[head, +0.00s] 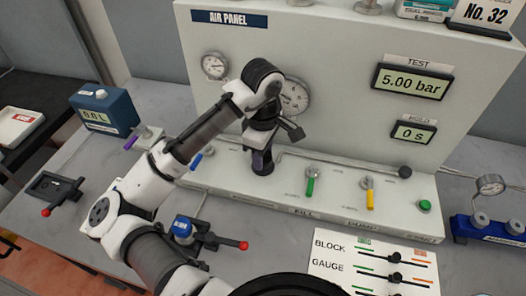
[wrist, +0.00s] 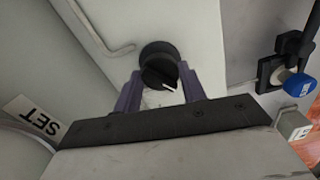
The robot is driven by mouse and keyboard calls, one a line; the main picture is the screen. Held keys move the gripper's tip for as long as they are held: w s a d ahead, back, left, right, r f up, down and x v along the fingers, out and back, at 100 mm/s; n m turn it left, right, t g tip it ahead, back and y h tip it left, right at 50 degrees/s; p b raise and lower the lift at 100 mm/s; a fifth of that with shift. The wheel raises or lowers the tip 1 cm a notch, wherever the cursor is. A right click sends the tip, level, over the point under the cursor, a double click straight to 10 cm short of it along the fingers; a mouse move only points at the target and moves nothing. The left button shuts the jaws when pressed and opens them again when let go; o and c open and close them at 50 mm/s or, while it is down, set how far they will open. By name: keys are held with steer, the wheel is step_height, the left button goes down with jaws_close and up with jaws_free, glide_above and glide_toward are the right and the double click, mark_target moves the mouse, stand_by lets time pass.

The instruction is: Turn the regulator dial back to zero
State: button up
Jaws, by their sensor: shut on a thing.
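The regulator dial (wrist: 160,68) is a round black knob with a white pointer line, seen in the wrist view. My gripper (wrist: 163,88) has its two purple-grey fingers on either side of the knob, shut on it. The pointer line slants toward the lower right in that view. In the head view my gripper (head: 263,160) reaches down to the ledge of the air panel, and the dial (head: 263,168) is mostly hidden beneath it. The test display (head: 415,83) reads 5.00 bar.
A large gauge (head: 294,97) is partly hidden behind my arm; a smaller gauge (head: 214,66) is left of it. A green lever (head: 310,182) and a yellow lever (head: 369,192) stand right of the dial. A blue-capped valve with a red-knobbed lever (head: 243,245) lies in front.

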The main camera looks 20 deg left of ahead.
steer(key=shift+n, duration=0.8)
steer(key=o, duration=1)
steer(key=shift+r, duration=0.1)
step_height(320, 180, up, 14)
steer(key=shift+f+b, duration=0.15)
steer(key=shift+b, duration=0.7)
steer(key=shift+f, duration=0.1)
